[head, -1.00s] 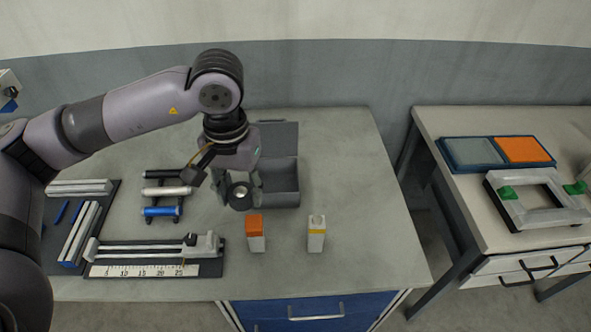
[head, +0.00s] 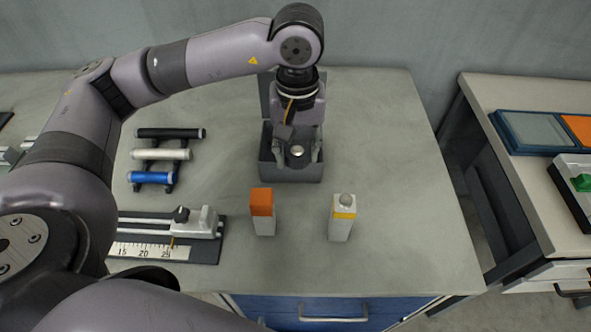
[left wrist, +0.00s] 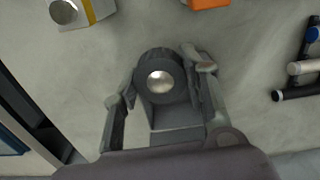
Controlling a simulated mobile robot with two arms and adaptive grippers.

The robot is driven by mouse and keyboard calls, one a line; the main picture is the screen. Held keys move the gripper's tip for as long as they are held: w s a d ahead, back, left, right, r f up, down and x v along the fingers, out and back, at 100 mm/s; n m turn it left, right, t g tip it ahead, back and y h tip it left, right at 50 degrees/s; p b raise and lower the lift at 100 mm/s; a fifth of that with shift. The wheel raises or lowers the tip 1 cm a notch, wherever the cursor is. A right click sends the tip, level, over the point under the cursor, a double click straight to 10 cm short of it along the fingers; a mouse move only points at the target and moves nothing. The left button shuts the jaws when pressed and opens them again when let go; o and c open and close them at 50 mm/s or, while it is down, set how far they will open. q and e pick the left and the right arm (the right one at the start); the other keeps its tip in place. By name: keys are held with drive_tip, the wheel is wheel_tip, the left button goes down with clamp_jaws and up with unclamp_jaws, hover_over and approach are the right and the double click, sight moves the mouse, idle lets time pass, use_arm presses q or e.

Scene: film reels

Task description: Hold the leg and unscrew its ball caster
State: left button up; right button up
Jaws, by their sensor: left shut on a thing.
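My left gripper (head: 297,157) points down over the open grey box (head: 291,174), its fingers on either side of a round dark grey piece with a shiny silver ball, which looks like the ball caster (head: 297,150). The caster (left wrist: 160,82) also shows between the fingertips of the left gripper (left wrist: 162,74) in the left wrist view. I cannot tell whether a leg is joined beneath it. A white upright block with a yellow band and a silver dome (head: 343,215) stands to the right. My right gripper is not in view.
An orange-topped white block (head: 262,212) stands in front of the box. A rack with black, white and blue rods (head: 160,155) and a ruler fixture (head: 180,235) lie to the left. A second table (head: 540,190) stands right, across a gap.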

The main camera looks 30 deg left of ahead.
use_arm(q)
drive_tip(key=shift+w+a+f+n, duration=0.1)
drive_tip(key=shift+w+f+n, duration=0.1)
drive_tip(key=shift+n, duration=0.4)
drive_tip(key=shift+w+f+n, duration=0.2)
drive_tip(key=shift+n, duration=0.4)
drive_tip(key=n, duration=0.4)
drive_tip(key=shift+w+a+r, duration=0.15)
drive_tip(key=shift+w+r, duration=0.1)
drive_tip(key=shift+w, duration=0.15)
drive_tip(key=w+a+r+m+p, duration=0.2)
drive_tip(key=w+a+r+m, duration=0.15)
drive_tip(key=m, duration=0.85)
drive_tip(key=w+a+r+m+p, duration=0.25)
drive_tip(key=w+m, duration=0.25)
drive_tip(key=m, duration=0.8)
drive_tip(key=shift+n, duration=0.4)
drive_tip(key=f, duration=0.8)
drive_tip(key=f+p, duration=0.1)
drive_tip(key=f, duration=0.6)
drive_tip(key=shift+w+a+f, duration=0.1)
drive_tip(key=shift+a+f, duration=0.1)
drive_tip(key=shift+f, duration=0.2)
wheel_tip(320, 180, down, 4)
drive_tip(key=shift+r+p, duration=0.1)
drive_tip(key=shift+p, duration=0.2)
drive_tip(key=shift+f, duration=0.5)
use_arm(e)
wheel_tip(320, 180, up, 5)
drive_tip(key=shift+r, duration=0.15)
